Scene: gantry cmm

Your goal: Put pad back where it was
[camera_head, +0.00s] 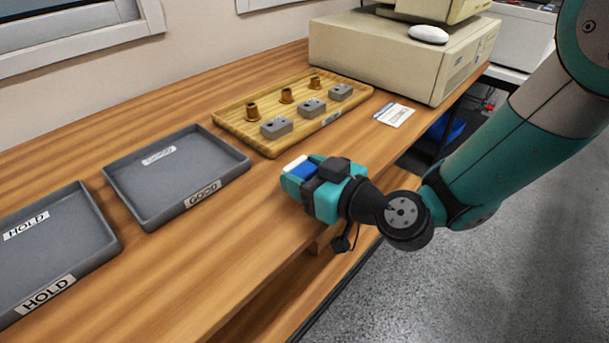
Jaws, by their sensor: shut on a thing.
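My gripper (297,175), teal and black, is just above or at the wooden bench near its front edge, to the right of the GOOD tray. It is shut on a small blue and white thing (302,170), which appears to be the pad. Only part of this thing shows between the fingers, and the rest is hidden by the gripper. I cannot tell whether it touches the bench.
Grey GOOD tray (232,176) and HOLD tray (100,242) look empty. A wooden tray (268,152) holds grey blocks and brass-coloured parts. A card (394,115) lies by the beige computer (395,56), which has a white mouse (428,34) on top.

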